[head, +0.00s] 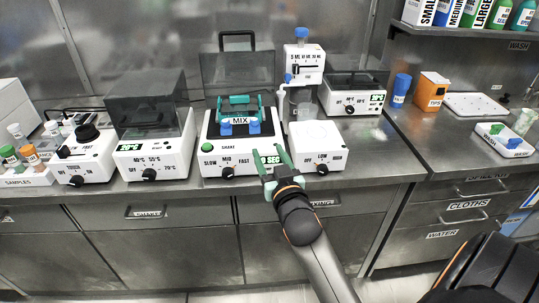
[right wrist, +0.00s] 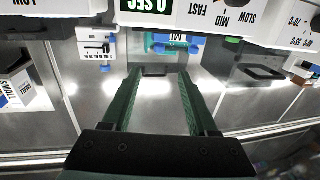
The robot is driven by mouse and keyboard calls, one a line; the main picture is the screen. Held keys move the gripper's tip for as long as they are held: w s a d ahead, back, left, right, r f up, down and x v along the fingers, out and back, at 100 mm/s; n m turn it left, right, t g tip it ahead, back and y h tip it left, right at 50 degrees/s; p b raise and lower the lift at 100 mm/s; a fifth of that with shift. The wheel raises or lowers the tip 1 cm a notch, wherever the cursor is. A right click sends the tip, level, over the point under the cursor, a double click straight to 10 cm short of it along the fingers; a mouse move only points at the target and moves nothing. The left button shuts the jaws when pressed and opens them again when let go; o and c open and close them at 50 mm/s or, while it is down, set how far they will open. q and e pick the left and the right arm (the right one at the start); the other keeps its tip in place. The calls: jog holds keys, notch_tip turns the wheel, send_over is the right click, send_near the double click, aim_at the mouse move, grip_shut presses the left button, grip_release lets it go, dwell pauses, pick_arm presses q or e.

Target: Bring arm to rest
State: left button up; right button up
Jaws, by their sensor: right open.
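My right arm comes up from the lower right in the head view. Its gripper (head: 271,158) has green fingers spread apart with nothing between them. It is in front of the shaker (head: 222,158), near its display reading "SEC" and its right front corner. I cannot tell whether the fingers touch the shaker. In the right wrist view, the open fingers (right wrist: 158,82) also show empty, with the shaker's display beyond them. The shaker has a raised dark lid, a green button and a black knob. Blue-capped tubes (head: 240,127) lie in its MIX holder. My left gripper is not in view.
Sample bottles (head: 12,156) stand far left. At right are an orange tips box (head: 433,92) and a wash tray (head: 505,140). Drawers (head: 150,213) line the bench front.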

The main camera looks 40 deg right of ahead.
dwell(0.3)
jog(key=s+a+f+n+g+y+p, duration=0.3)
jog(key=s+a+f+g+y+p, duration=0.1)
jog(key=s+a+f, duration=0.4)
jog(key=s+a+f+n+g+y+p, duration=0.3)
jog(key=s+a+f, duration=0.6)
jog(key=s+f, duration=0.4)
jog(key=shift+f+g+y+p, duration=0.35)
jog(key=shift+g+y+p, duration=0.05)
jog(key=shift+y+p, duration=0.45)
